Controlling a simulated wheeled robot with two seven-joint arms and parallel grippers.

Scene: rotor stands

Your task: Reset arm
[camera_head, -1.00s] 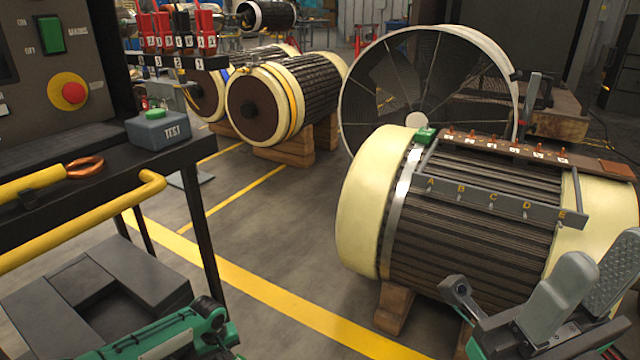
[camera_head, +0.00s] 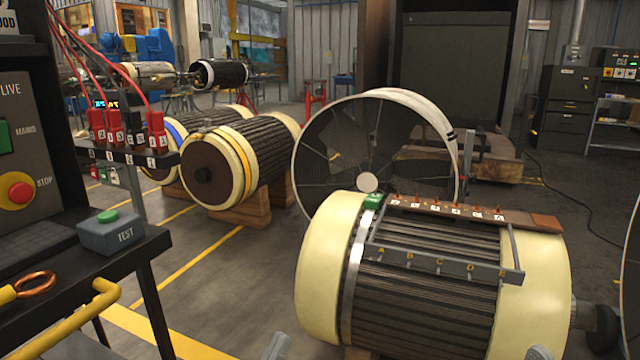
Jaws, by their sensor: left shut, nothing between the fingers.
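My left gripper (camera_head: 276,347) shows only as a grey fingertip at the bottom edge of the head view, left of the near rotor. It is shut with nothing held. A small grey tip at the bottom edge, in front of the rotor, looks like my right gripper (camera_head: 541,353); its jaws are out of frame. The near rotor (camera_head: 425,315) has cream end bands and dark bars. A grey rail (camera_head: 440,263) lettered A to E lies across it, below a brown strip (camera_head: 480,211) with several copper studs. A green block (camera_head: 373,201) sits at the strip's left end.
A grey TEST box (camera_head: 110,232) with a green button stands on the dark cart at left, near a yellow handle (camera_head: 75,318). Red and black plugs (camera_head: 127,128) fill a rack behind it. More rotors (camera_head: 235,165) rest on wooden blocks. Open floor lies between.

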